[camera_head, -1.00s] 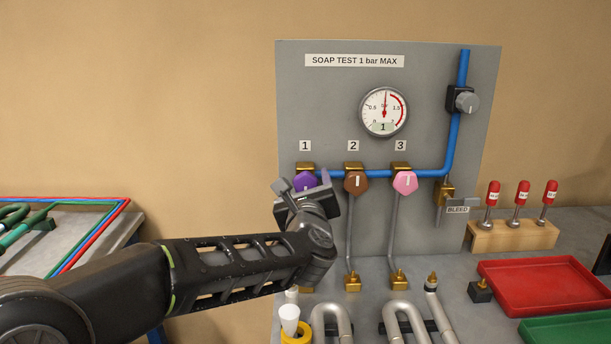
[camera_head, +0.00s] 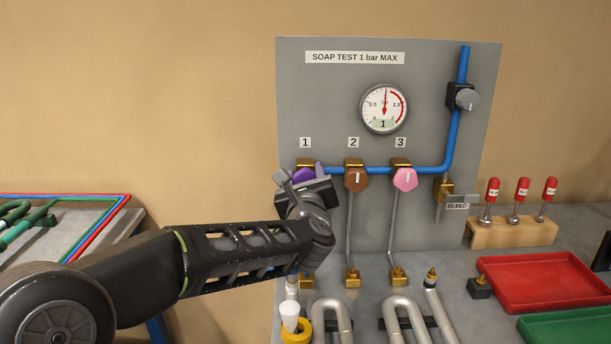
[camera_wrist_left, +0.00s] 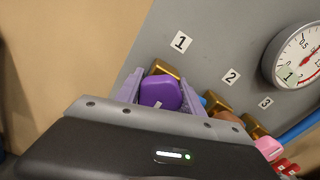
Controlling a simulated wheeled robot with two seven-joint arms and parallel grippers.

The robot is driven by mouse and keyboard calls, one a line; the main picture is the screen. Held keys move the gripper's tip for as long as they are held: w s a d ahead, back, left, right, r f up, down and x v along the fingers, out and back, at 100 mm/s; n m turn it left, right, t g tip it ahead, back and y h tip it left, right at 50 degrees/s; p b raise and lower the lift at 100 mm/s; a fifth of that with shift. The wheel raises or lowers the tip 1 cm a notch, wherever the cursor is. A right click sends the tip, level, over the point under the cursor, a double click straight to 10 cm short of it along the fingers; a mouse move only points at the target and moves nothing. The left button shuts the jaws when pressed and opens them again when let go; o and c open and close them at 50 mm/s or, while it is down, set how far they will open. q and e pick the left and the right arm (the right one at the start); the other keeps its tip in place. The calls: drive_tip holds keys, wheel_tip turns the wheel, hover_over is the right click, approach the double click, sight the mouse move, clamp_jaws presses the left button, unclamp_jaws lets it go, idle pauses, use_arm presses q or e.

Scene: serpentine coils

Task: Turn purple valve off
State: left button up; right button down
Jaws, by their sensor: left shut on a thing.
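The purple valve (camera_head: 303,175) is on the gray panel under label 1, at the left end of the blue pipe. In the head view its lower part is hidden behind my left gripper (camera_head: 301,174). In the left wrist view the purple knob (camera_wrist_left: 160,92) sits between the two fingers of my left gripper (camera_wrist_left: 160,94), which is shut on it. A small white mark shows low on the knob there. My right gripper is not in view.
A brown valve (camera_head: 356,179) and a pink valve (camera_head: 405,179) stand to the right. The gauge (camera_head: 384,108) needle points about straight up. Below are a white cone (camera_head: 289,312) in a yellow ring, bent pipes and a red tray (camera_head: 545,281).

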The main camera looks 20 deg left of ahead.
use_arm(q)
drive_tip(key=c, duration=0.4)
drive_tip(key=shift+c, duration=0.2)
